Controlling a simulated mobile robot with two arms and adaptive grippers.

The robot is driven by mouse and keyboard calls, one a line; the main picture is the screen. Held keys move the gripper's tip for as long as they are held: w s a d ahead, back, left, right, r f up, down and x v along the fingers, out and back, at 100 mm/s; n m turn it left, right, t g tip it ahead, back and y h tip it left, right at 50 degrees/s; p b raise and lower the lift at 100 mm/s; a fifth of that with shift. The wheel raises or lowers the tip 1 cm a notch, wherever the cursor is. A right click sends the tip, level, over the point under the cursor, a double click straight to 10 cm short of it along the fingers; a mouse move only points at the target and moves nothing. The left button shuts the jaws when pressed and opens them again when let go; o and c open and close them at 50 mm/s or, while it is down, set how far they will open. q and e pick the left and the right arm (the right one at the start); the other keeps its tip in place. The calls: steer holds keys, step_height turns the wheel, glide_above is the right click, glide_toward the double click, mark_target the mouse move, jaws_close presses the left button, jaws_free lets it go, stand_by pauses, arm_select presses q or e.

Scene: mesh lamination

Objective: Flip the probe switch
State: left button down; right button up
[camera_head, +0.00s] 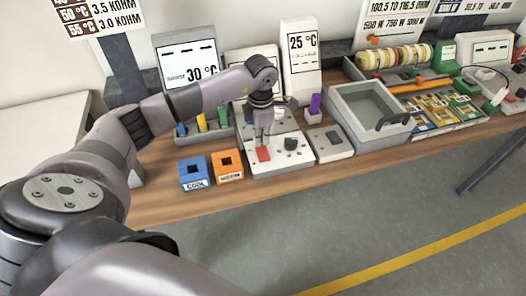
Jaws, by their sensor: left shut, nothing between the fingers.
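My left gripper (261,138) points down over the light grey panel (283,164) on the bench. Its fingers are together and empty. A red piece (263,154) sits on the panel just below and in front of the fingertips; I cannot tell whether they touch. A dark knob (291,144) is on the same panel, to the right of the gripper. A smaller grey box (330,143) with a dark detail on top stands right of the panel. No label marks the probe switch, so I cannot tell which part it is. My right gripper is not in view.
A blue block (194,183) and an orange block (228,177) with square holes stand left of the panel. A grey open bin (369,139) is to the right. Display signs (303,62) stand behind. The wooden bench edge (170,216) is clear at front left.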

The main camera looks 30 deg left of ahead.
mark_target(261, 147)
arm_select(q)
steer(key=shift+f+b, duration=0.9)
steer(key=shift+f, duration=0.25)
steer(key=shift+r, duration=0.1)
steer(key=shift+r+p, duration=2.15)
steer(key=shift+r, duration=1.35)
